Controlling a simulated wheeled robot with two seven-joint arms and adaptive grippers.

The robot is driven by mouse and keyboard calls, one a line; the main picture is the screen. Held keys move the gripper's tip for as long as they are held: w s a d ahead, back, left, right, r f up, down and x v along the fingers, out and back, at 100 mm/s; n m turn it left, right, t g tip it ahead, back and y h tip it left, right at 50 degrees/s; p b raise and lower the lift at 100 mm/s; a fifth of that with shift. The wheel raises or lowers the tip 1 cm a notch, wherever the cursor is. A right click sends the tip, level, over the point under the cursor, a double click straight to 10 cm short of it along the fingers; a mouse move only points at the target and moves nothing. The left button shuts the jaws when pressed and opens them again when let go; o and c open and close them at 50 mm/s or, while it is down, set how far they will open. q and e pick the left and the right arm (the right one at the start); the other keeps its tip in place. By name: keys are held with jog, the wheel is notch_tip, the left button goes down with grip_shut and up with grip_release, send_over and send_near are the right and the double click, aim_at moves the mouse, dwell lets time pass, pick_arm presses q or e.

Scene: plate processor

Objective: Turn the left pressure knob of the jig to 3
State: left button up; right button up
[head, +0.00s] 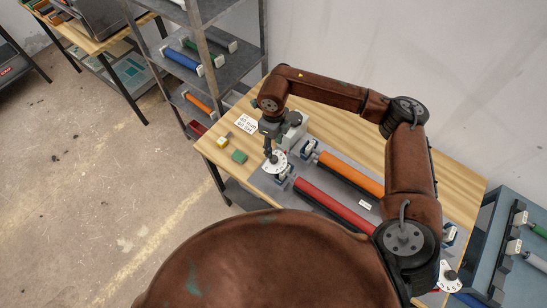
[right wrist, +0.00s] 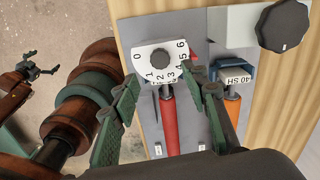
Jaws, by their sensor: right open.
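The left pressure knob (right wrist: 160,59) is a dark round knob on a white dial marked 0 to 6. I cannot tell which number it points to. The dial (head: 275,162) sits at the near left end of the grey jig (head: 262,182), by the red roller (head: 335,205). My right gripper (head: 268,150) is over the dial from above. In the right wrist view its green fingers (right wrist: 162,74) are open, one on each side of the knob, with visible gaps. My left gripper (right wrist: 40,69) seems to show small at the left there; its jaws are unclear.
An orange roller (head: 350,175) lies beside the red one. Another dark knob (right wrist: 284,25) stands on a grey block. A second dial (head: 449,277) is at the jig's right end. A shelf rack (head: 225,70) stands behind.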

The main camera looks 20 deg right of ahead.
aim_at(274, 158)
jog(key=shift+f+n, duration=0.2)
jog(key=shift+n, duration=0.7)
jog(key=shift+f, duration=0.2)
notch_tip(274, 158, down, 7)
jog(key=shift+f+p, duration=0.15)
jog(key=shift+p, duration=0.55)
jog(key=shift+c, duration=0.5)
grip_shut()
